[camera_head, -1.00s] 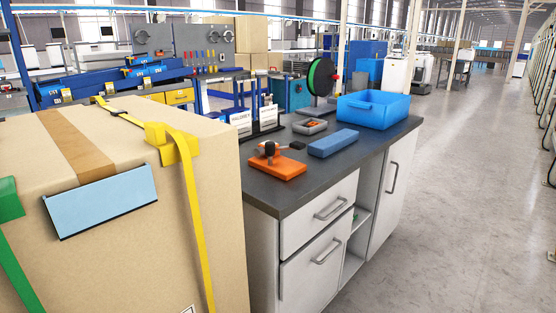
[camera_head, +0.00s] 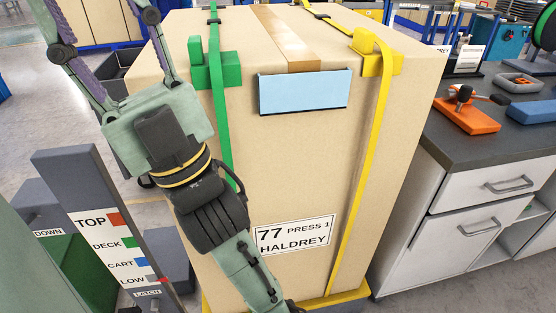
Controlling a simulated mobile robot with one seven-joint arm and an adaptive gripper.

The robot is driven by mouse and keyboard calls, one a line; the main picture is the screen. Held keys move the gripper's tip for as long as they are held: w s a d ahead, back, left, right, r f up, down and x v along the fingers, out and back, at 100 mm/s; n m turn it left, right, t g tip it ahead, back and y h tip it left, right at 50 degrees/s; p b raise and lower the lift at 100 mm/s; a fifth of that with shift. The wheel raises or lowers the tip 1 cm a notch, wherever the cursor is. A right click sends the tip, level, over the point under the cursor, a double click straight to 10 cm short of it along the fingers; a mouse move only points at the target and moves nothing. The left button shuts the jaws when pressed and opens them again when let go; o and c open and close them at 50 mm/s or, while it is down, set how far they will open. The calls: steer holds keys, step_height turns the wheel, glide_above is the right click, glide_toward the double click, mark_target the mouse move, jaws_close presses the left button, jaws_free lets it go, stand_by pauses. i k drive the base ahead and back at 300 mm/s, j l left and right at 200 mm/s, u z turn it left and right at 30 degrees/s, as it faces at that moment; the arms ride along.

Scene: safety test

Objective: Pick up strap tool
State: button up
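An orange flat block with a dark knobbed lever on it (camera_head: 464,112), which looks like the strap tool, lies on the dark counter (camera_head: 440,145) at the right. I cannot confirm its name from the picture. My gripper (camera_head: 103,25) is at the upper left, far from the orange block, with the big strapped carton between them. Its two fingers are spread apart, with nothing seen between them. The fingertips run out of the top of the frame.
A tall carton (camera_head: 300,170) with green and yellow straps and a "77 PRESS 1 HALDREY" label fills the middle. A blue block (camera_head: 533,111) and a grey tray (camera_head: 518,82) lie near the orange block. A labelled lever post (camera_head: 85,190) stands at left.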

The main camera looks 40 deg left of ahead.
mark_target(455, 103)
steer(key=i+l, duration=0.2)
steer(key=l, duration=0.15)
steer(key=i+l+u, duration=0.15)
steer(key=i+l, duration=0.25)
steer(key=l, duration=0.3)
steer(key=i+l+u, duration=0.1)
steer(key=l, duration=0.3)
steer(key=i+l, duration=0.3)
steer(key=i+l+u, duration=0.15)
steer(key=l, duration=0.3)
steer(key=i+j, duration=0.1)
steer(key=j, duration=1.4)
steer(key=i, duration=0.1)
